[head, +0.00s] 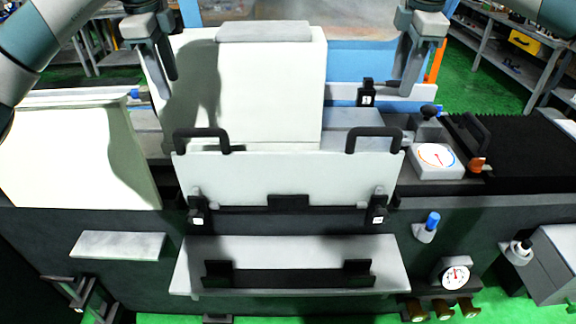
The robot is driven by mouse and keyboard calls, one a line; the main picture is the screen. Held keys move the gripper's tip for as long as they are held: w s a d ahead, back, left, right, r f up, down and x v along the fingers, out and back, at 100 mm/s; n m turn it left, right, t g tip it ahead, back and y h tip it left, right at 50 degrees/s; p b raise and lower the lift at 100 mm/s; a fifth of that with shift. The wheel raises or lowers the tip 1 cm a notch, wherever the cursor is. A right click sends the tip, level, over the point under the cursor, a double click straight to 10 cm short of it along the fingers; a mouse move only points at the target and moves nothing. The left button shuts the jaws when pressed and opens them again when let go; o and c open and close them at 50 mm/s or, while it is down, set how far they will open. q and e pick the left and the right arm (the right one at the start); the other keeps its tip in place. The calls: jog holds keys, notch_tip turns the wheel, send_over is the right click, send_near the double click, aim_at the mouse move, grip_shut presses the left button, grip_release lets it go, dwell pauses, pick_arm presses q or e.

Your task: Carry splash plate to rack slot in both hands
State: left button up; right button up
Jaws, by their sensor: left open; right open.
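The splash plate (290,180) is a pale, wide, upright panel with two black handles, one at each top corner. Its lower edge meets black clips on the front of the grinder. A lower pale ledge (300,252) with a black slotted holder (288,279) is below it; I cannot tell whether this is the rack slot. My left gripper (167,86) is open and empty, above and left of the plate's left handle. My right gripper (411,88) is open and empty, above and right of the right handle. Neither touches the plate.
A large white housing (265,95) stands behind the plate. A white panel (75,155) is at the left. A dial gauge (437,157) and black bellows (515,150) lie right. A blue-topped knob (430,225) and a lower gauge (456,275) are on the front right.

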aim_at(189, 131)
pick_arm(q)
jog(key=w+f, duration=0.1)
jog(key=f, duration=0.4)
jog(key=w+f, duration=0.1)
jog(key=f, duration=0.5)
jog(key=w+f, duration=0.1)
jog(key=f, duration=0.4)
jog(key=shift+w+d+f, duration=0.15)
jog(key=shift+d+f, duration=0.05)
jog(key=shift+f, duration=0.1)
pick_arm(e)
jog(key=w+f, duration=0.1)
jog(key=f, duration=0.4)
jog(key=w+f, duration=0.1)
jog(key=f, duration=0.5)
jog(key=w+f, duration=0.1)
jog(key=f, duration=0.4)
jog(key=shift+w+f, duration=0.15)
jog(key=shift+f, duration=0.25)
pick_arm(q)
grip_shut()
pick_arm(e)
grip_shut()
pick_arm(q)
jog(key=shift+w+r, duration=0.15)
jog(key=shift+w, duration=0.05)
pick_arm(e)
jog(key=shift+w+r, duration=0.2)
